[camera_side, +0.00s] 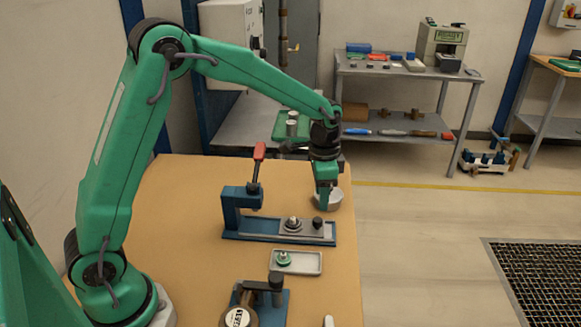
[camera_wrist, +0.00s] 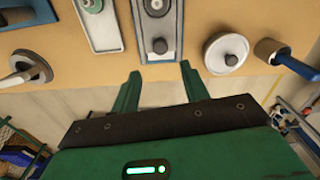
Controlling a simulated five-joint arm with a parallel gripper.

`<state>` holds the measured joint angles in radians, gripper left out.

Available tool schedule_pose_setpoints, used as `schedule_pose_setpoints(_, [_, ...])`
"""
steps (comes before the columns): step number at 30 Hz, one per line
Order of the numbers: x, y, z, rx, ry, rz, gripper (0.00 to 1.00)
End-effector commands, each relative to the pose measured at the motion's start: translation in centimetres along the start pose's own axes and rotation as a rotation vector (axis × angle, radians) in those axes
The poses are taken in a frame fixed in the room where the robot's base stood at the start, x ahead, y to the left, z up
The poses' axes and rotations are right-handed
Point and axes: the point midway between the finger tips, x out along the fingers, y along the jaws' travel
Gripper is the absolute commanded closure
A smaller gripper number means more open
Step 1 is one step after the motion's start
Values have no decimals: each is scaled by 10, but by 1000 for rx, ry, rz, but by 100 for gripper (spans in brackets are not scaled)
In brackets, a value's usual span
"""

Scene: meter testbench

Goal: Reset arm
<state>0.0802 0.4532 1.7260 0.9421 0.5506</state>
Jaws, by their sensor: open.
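My green arm reaches over the tan bench (camera_side: 165,215) from the left. My gripper (camera_side: 324,200) points down near the bench's far right edge, in front of a round metal dish (camera_side: 334,199). In the wrist view my gripper (camera_wrist: 158,72) has its two green fingers apart with nothing between them. Beyond the fingertips is the end of a blue fixture (camera_wrist: 180,40) with a grey plate and dark knob. The dish, with a dark knob, also shows in the wrist view (camera_wrist: 216,60), right of the fingers and apart from them.
The blue fixture with a red-handled lever (camera_side: 259,152) stands mid-bench. A grey tray (camera_side: 312,263) holds a green-based part (camera_side: 283,258). A gauge (camera_side: 238,317) sits at the front.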

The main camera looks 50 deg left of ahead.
Motion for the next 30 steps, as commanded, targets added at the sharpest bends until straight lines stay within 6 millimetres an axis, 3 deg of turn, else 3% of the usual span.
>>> schedule_pose_setpoints(7, [-8, 1, 4, -14, 10, -6, 55])
schedule_pose_setpoints(13, [-34, 7, 19, -62, 44, -26, 55])
schedule_pose_setpoints(30, [-116, 43, 96, -280, 193, -93, 55])
